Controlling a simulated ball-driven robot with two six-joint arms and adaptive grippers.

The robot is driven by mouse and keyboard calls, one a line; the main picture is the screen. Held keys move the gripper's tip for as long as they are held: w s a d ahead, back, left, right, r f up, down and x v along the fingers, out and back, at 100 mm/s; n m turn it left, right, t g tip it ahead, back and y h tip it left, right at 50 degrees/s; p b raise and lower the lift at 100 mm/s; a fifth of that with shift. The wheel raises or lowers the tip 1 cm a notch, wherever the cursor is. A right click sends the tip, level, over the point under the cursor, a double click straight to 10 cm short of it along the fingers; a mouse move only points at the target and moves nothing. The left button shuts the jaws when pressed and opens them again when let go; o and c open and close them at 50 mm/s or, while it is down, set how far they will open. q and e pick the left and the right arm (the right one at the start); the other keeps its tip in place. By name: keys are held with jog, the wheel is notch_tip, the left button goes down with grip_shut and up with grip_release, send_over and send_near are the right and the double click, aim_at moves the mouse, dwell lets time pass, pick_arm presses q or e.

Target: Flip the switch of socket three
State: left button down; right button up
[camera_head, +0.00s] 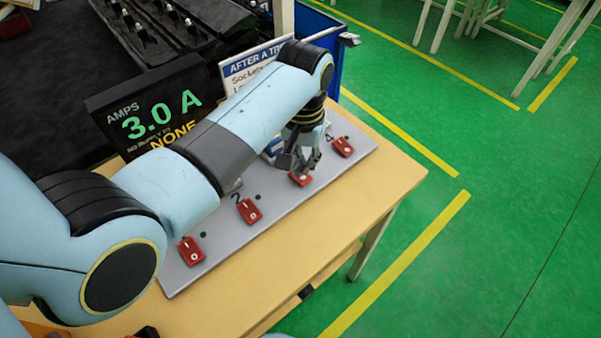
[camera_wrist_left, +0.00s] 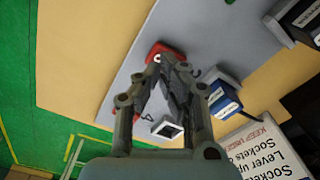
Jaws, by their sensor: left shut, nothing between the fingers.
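A grey board (camera_head: 285,220) on the wooden table carries a row of red rocker switches. The third switch (camera_head: 301,180) is partly covered by my left gripper (camera_head: 300,170), whose fingertips are over or at its far edge. The left gripper is shut with nothing in it. In the left wrist view, the closed fingertips (camera_wrist_left: 172,62) are right beside a red switch (camera_wrist_left: 160,48); I cannot tell whether they touch. The lever position of the third switch is hidden. The second switch (camera_head: 249,211), first switch (camera_head: 192,251) and fourth switch (camera_head: 343,147) are clear. My right gripper is not in view.
A dark display (camera_head: 150,115) reads 3.0 A and NONE. A white sign (camera_head: 240,70) stands behind my left arm. Blue-labelled blocks (camera_wrist_left: 225,103) are close to the fingers in the wrist view. The table (camera_head: 375,195) is bare along its near-right edge.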

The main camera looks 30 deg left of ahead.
aim_at(303, 177)
pick_arm(q)
jog(key=shift+f+b, duration=0.35)
jog(key=shift+f, duration=0.3)
jog(key=shift+f, duration=0.45)
dwell(0.3)
jog(key=shift+f+b, duration=0.25)
jog(key=shift+b, duration=0.1)
notch_tip(303, 177, up, 3)
jog(key=p, duration=0.3)
jog(key=shift+r, duration=2)
